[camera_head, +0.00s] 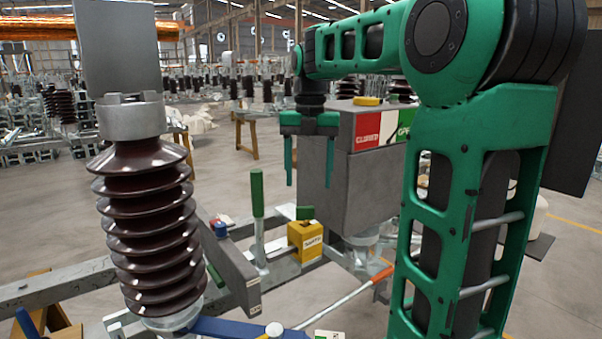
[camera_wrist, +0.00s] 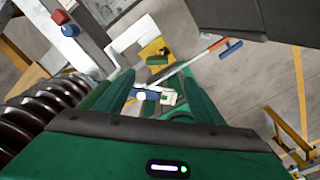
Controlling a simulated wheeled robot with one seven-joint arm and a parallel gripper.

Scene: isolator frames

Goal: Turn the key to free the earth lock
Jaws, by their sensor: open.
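A small yellow box (camera_head: 311,246) with a dark-lettered label sits on the metal frame, below my gripper. A green piece (camera_head: 305,213), possibly the key, stands on its top; I cannot tell its exact shape. In the wrist view the yellow box (camera_wrist: 150,48) and the green piece (camera_wrist: 157,60) lie just beyond the fingertips. My gripper (camera_head: 303,190) points down with its two green fingers apart and nothing between them. It hangs above the box, apart from it. In the wrist view my gripper (camera_wrist: 158,76) is also open.
A grey cabinet (camera_head: 343,185) with red and green signs stands right behind the gripper. An upright green lever (camera_head: 257,194) and a grey plate (camera_head: 233,264) are left of the box. A ribbed brown insulator (camera_head: 150,230) stands at left. An orange-gripped rod (camera_head: 382,275) lies to the right.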

